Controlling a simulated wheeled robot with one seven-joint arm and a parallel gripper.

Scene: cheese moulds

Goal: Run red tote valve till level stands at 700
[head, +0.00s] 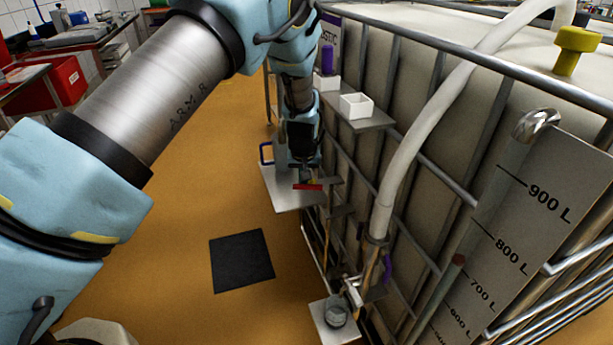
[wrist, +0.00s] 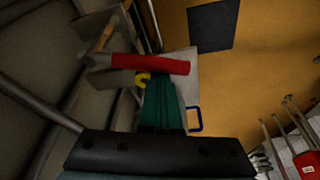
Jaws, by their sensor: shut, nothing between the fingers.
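The red valve handle (head: 308,187) is a flat bar low at the side of the tote (head: 375,75). In the wrist view the handle (wrist: 150,63) lies crosswise just beyond my green fingertips (wrist: 160,78). My gripper (head: 304,176) is shut and empty, pointing down close to the handle; whether it touches is unclear. The exact reading is too small to tell. The valve body is partly hidden by my gripper.
A grey platform (head: 285,198) lies below the valve, with a blue handle (head: 265,153) beside it. A black mat (head: 241,260) lies on open orange floor. White bins (head: 356,106) sit on a shelf.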

